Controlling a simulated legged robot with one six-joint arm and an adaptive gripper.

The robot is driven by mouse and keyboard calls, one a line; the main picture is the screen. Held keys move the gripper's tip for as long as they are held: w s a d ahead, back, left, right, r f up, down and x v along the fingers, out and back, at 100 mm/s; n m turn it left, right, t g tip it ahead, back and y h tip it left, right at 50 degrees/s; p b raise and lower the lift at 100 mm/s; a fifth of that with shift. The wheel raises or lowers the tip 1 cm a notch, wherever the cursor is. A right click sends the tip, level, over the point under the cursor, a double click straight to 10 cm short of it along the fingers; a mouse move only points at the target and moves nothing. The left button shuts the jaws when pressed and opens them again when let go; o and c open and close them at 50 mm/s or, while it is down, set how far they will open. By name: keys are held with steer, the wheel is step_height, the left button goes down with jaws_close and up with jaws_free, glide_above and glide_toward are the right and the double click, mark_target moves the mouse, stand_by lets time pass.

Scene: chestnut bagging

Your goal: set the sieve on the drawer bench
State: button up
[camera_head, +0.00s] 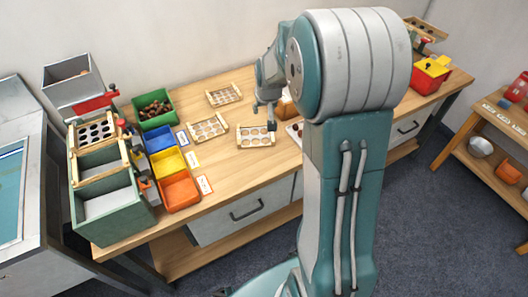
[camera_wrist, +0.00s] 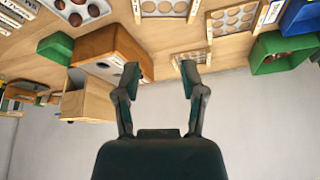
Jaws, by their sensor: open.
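Three wood-framed sieves with round holes lie flat on the drawer bench (camera_head: 235,168): a near one (camera_head: 256,143), one to its left (camera_head: 208,128) and one farther back (camera_head: 224,95). Another holed plate (camera_head: 96,131) sits in a wooden frame above the green box at the left. My gripper (camera_head: 264,107) is above the bench, partly hidden by my own arm. In the wrist view my gripper (camera_wrist: 160,78) is open with nothing between its fingers. Sieves also show there at the top (camera_wrist: 166,8), at the upper right (camera_wrist: 235,20) and behind the right finger (camera_wrist: 190,57).
Green (camera_head: 154,113), blue (camera_head: 160,138), yellow (camera_head: 167,161) and orange (camera_head: 180,190) bins stand left of the sieves. A brown wooden box (camera_wrist: 115,42) is beside my gripper. A green box (camera_head: 112,208) stands at the bench's left end. Bare wood lies in front of the sieves.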

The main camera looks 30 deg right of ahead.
steer(key=s+a+r+n, duration=0.2)
steer(key=s+a+r, duration=0.7)
steer(key=s+r, duration=0.2)
steer(key=s+a+r, duration=0.1)
steer(key=s+a, duration=0.1)
steer(key=s, duration=0.6)
steer(key=s+a+r+n+t+y, duration=0.1)
steer(key=s+a+r, duration=0.1)
steer(key=s, duration=0.6)
steer(key=shift+a+r, duration=0.3)
steer(key=shift+a, duration=0.3)
